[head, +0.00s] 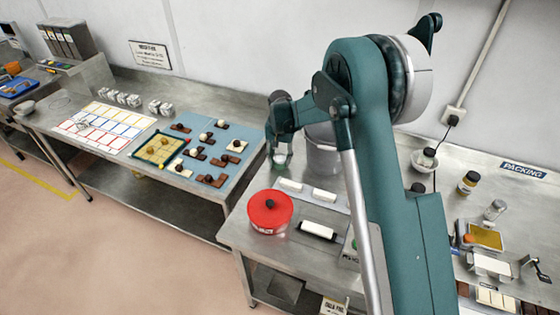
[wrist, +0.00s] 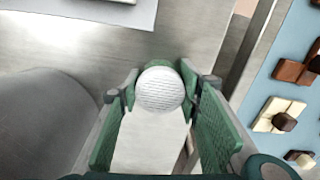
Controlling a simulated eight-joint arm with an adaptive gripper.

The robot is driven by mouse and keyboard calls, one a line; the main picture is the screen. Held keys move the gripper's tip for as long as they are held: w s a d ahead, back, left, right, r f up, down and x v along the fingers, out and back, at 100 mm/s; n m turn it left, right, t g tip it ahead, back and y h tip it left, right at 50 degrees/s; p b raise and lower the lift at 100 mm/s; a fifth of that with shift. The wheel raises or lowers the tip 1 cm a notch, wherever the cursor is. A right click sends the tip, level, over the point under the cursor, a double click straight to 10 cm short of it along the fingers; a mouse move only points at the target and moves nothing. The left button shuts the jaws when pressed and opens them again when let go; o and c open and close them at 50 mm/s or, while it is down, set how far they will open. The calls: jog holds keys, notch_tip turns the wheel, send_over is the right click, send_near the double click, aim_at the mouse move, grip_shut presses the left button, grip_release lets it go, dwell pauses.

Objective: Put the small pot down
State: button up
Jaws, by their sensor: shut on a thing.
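My gripper (wrist: 160,84) is shut on the small pot (wrist: 161,91), which shows a white, round, finely ribbed top between the green fingertips in the wrist view. In the head view my gripper (head: 281,150) points down over the steel bench, left of a large grey metal pot. The small pot (head: 280,159) shows there only as a small pale patch between the fingers. Its lower part is hidden, so I cannot tell whether it touches the bench.
A red lidded pot (head: 270,213) stands near the bench's front edge. The large metal pot (head: 323,153) stands close right of my gripper. White blocks (head: 324,195) lie in front. The neighbouring table holds a blue mat (head: 247,133) with chocolates. Bare steel shows around the held pot.

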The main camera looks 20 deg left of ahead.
aim_at(280, 157)
jog(key=shift+f, duration=0.2)
jog(key=o, duration=0.9)
jog(key=shift+r, duration=0.2)
notch_tip(280, 157, up, 12)
dwell(0.9)
